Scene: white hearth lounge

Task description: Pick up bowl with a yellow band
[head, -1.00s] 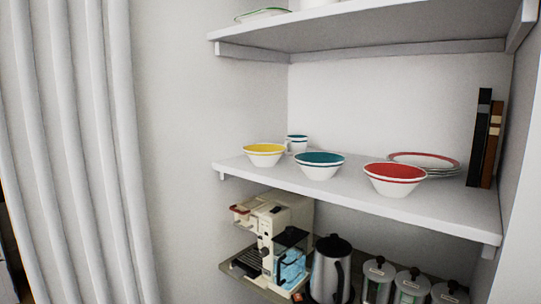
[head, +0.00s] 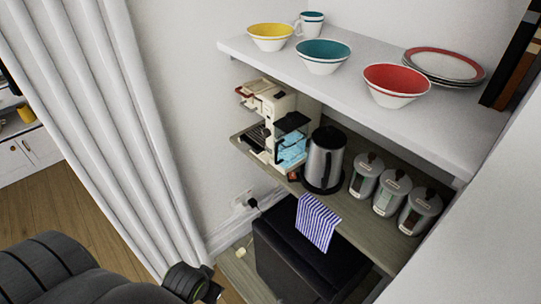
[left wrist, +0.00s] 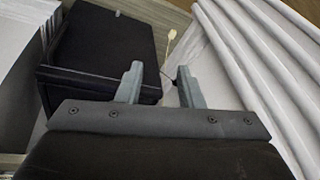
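The bowl with a yellow band (head: 271,44) is white outside and yellow inside. It stands upright at the left end of the upper white shelf (head: 385,108) in the head view. My left arm shows low at the bottom left of that view, well below and apart from the bowl. In the left wrist view, my left gripper (left wrist: 159,82) has its two fingers apart with nothing between them. The bowl is not in the left wrist view. My right gripper is not in view.
A teal bowl (head: 322,58), a red bowl (head: 396,88), a cup (head: 312,25) and stacked plates (head: 444,67) share the shelf. Below are a coffee machine (head: 268,110), a kettle (head: 324,158) and canisters (head: 391,192). A white curtain (head: 115,110) hangs left.

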